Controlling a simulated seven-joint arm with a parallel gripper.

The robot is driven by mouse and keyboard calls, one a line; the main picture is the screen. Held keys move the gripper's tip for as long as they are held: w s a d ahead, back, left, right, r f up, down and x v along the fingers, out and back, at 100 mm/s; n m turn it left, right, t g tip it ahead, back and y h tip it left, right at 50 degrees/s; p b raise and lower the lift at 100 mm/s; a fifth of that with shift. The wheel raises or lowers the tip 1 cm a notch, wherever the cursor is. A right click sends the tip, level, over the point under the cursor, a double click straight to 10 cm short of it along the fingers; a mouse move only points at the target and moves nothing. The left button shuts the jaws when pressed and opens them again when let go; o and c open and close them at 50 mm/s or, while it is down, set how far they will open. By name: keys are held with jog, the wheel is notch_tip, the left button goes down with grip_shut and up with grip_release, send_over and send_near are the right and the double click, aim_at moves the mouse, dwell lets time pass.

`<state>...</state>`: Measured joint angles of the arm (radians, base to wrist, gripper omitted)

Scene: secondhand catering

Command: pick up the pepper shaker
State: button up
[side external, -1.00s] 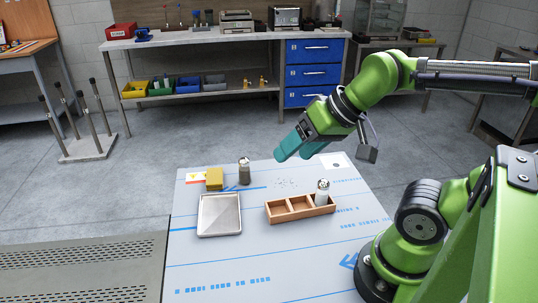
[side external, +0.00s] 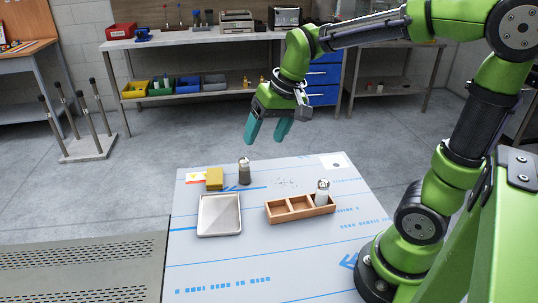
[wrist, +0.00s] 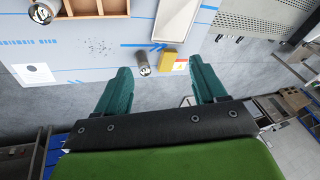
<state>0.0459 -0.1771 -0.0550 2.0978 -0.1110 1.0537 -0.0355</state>
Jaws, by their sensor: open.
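The pepper shaker (side external: 244,172), a clear cylinder with dark contents and a metal cap, stands upright on the table near its far edge, right of a yellow sponge. In the wrist view the pepper shaker (wrist: 143,66) lies beyond and between my fingertips. My gripper (side external: 266,142) is open and empty, above and behind the shaker, its teal fingers pointing down. The fingers also show in the wrist view (wrist: 160,68), apart with nothing between them. A salt shaker (side external: 322,192) with white contents stands in the right compartment of a wooden caddy (side external: 286,217).
The yellow sponge (side external: 214,179) is close to the pepper shaker's left. A metal tray (side external: 219,231) lies in front of them. Dark specks (side external: 286,183) are scattered behind the caddy. The front of the table (side external: 300,265) is clear. A workbench (side external: 215,42) stands behind.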

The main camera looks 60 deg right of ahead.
aim_at(244, 158)
jog(key=w+d+f+g+h, duration=0.1)
jog(key=w+d+f+g, duration=0.1)
jog(key=w+d, duration=0.35)
jog(key=w+d+f+g, duration=0.1)
jog(key=w+d+g, duration=0.15)
jog(key=w, duration=0.55)
jog(key=shift+m+t, duration=0.3)
jog(key=shift+t, duration=0.05)
notch_tip(244, 158, down, 17)
jog(key=shift+a+r, duration=0.15)
jog(key=shift+c, duration=0.3)
jog(key=c, duration=1.1)
jog(key=shift+r, duration=0.1)
